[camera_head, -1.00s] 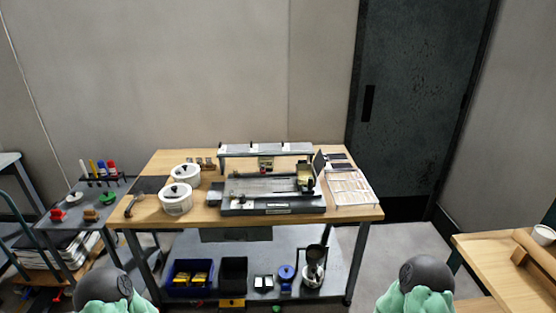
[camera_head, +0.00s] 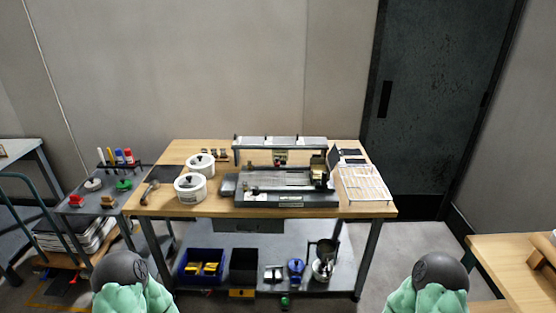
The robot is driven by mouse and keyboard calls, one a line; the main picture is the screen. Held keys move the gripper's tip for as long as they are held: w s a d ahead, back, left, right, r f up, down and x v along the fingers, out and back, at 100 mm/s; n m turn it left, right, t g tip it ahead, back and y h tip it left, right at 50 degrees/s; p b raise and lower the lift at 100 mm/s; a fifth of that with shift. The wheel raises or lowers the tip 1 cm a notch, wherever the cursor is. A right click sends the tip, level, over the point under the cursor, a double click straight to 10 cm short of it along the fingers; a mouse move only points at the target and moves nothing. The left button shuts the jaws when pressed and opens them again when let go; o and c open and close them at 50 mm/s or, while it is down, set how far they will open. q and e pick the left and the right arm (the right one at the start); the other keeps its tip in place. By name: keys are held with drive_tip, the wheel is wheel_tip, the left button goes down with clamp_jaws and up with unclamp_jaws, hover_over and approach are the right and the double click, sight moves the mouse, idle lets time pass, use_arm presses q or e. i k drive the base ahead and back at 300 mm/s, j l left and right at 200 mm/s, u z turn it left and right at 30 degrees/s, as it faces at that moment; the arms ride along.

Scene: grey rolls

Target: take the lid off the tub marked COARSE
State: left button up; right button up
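Two white round tubs with lids and dark knobs stand on the left part of the wooden workbench (camera_head: 165,208). The nearer tub (camera_head: 191,194) is close to the front edge, and the farther tub (camera_head: 203,168) is just behind it and slightly right. Both lids are on. Marks on the tubs are too small to read, so I cannot tell which is COARSE. My arms show only as green and dark rounded parts at the bottom left and bottom right. Neither gripper is in view.
A grey machine (camera_head: 285,188) fills the middle of the bench, with a white wire rack (camera_head: 366,184) to its right. A brush-like tool (camera_head: 149,192) lies left of the tubs. A grey side cart (camera_head: 95,200) stands at left, another wooden table (camera_head: 500,262) at right.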

sight(191, 182)
drive_tip(key=k+j+u, duration=0.5)
drive_tip(key=j, duration=0.15)
drive_tip(key=i+j+z, duration=0.1)
drive_tip(key=j+z, duration=0.25)
drive_tip(key=z, duration=0.15)
drive_tip(key=j+z, duration=0.55)
drive_tip(key=j, duration=0.45)
drive_tip(key=j+z, duration=0.1)
drive_tip(key=j, duration=0.45)
drive_tip(key=k+j+z, duration=0.15)
drive_tip(key=j, duration=0.4)
drive_tip(key=j+z, duration=0.1)
drive_tip(key=j, duration=0.45)
drive_tip(key=k+j+z, duration=0.1)
drive_tip(key=j, duration=0.4)
drive_tip(key=k+j, duration=0.1)
drive_tip(key=j, duration=0.7)
drive_tip(key=k+j, duration=0.15)
drive_tip(key=j, duration=0.25)
drive_tip(key=k+j, duration=0.1)
drive_tip(key=j, duration=0.3)
drive_tip(key=u, duration=0.4)
drive_tip(key=i+l+u, duration=0.2)
drive_tip(key=l+u, duration=0.15)
drive_tip(key=i+l+u, duration=0.15)
drive_tip(key=l+u, duration=0.6)
drive_tip(key=i+l+u, duration=0.1)
drive_tip(key=l+u, duration=0.25)
drive_tip(key=l, duration=0.15)
